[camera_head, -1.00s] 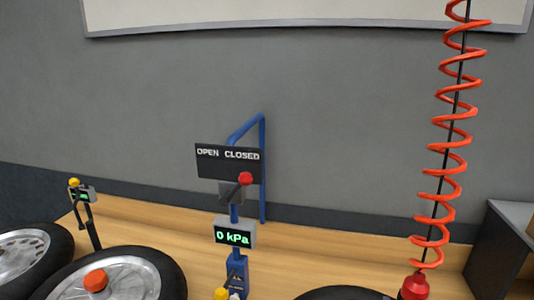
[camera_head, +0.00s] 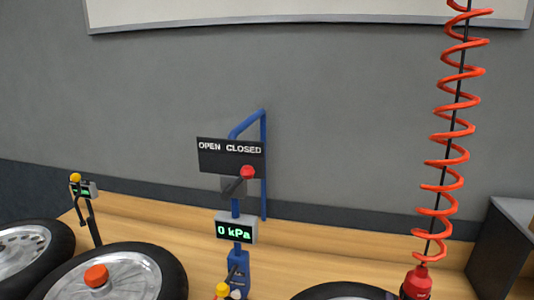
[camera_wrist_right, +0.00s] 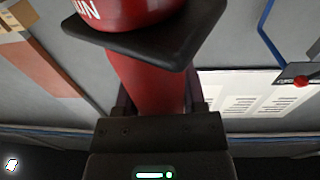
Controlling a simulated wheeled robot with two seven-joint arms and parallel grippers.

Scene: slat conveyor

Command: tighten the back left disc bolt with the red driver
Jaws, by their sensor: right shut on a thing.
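The red driver (camera_head: 418,284) hangs on an orange coiled hose at the lower right of the head view; only its top shows there. In the right wrist view my right gripper (camera_wrist_right: 155,108) is shut on the driver's red body (camera_wrist_right: 148,82), below a black collar. A wheel (camera_head: 345,292) shows only its upper edge at the bottom of the head view, left of the driver. The disc bolts and the driver's tip are hidden. My left gripper is in neither view.
A wheel with an orange cap (camera_head: 96,276) and another wheel (camera_head: 22,250) lie at the left. A blue stand (camera_head: 236,230) with a 0 kPa display and an OPEN CLOSED sign (camera_head: 231,157) rises in the middle. A grey cabinet (camera_head: 508,250) stands at the right.

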